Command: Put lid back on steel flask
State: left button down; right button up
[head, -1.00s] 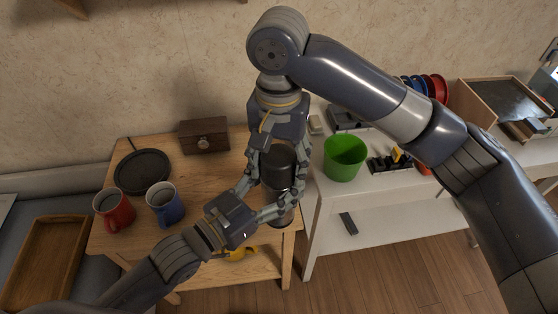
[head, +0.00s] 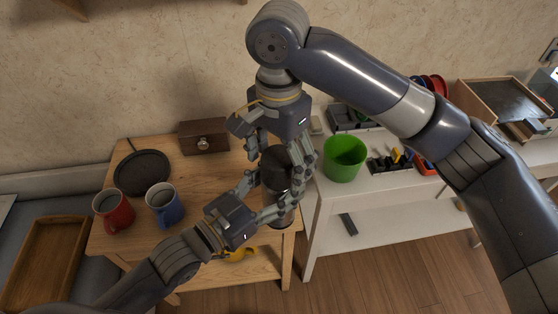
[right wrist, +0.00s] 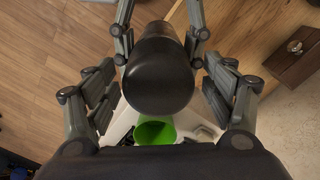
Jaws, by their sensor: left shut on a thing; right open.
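The steel flask (head: 280,190) stands upright at the right end of the wooden table, with its black lid (head: 274,158) seated on top as far as I can see. My left gripper (head: 270,200) is shut on the flask's body from the left. My right gripper (head: 281,150) is open above and around the lid, pointing down. In the right wrist view the dark lid (right wrist: 158,78) lies between the spread fingers of the right gripper (right wrist: 160,98), with gaps on both sides. The seam between lid and flask is hidden.
A red mug (head: 114,210), a blue mug (head: 165,204), a black round plate (head: 142,172) and a wooden box (head: 204,136) stand on the table (head: 215,190). A green bucket (head: 344,158) stands close by on the white shelf unit (head: 330,192). A yellow object (head: 238,254) sits lower down.

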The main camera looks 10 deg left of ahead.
jog(key=shift+r, duration=1.8)
jog(key=shift+c, duration=0.4)
jog(key=n, duration=0.6)
jog(key=shift+a+r+n, duration=0.1)
jog(key=shift+r+n, duration=0.2)
jog(key=shift+r, duration=0.1)
jog(key=n, duration=0.5)
jog(key=shift+r, duration=0.3)
jog(key=n, duration=0.5)
jog(key=shift+r, duration=0.35)
jog(key=n, duration=0.4)
jog(key=shift+r, duration=0.2)
jog(key=n, duration=0.3)
jog(key=shift+r, duration=0.2)
jog(key=n, duration=0.4)
jog(key=shift+r, duration=0.25)
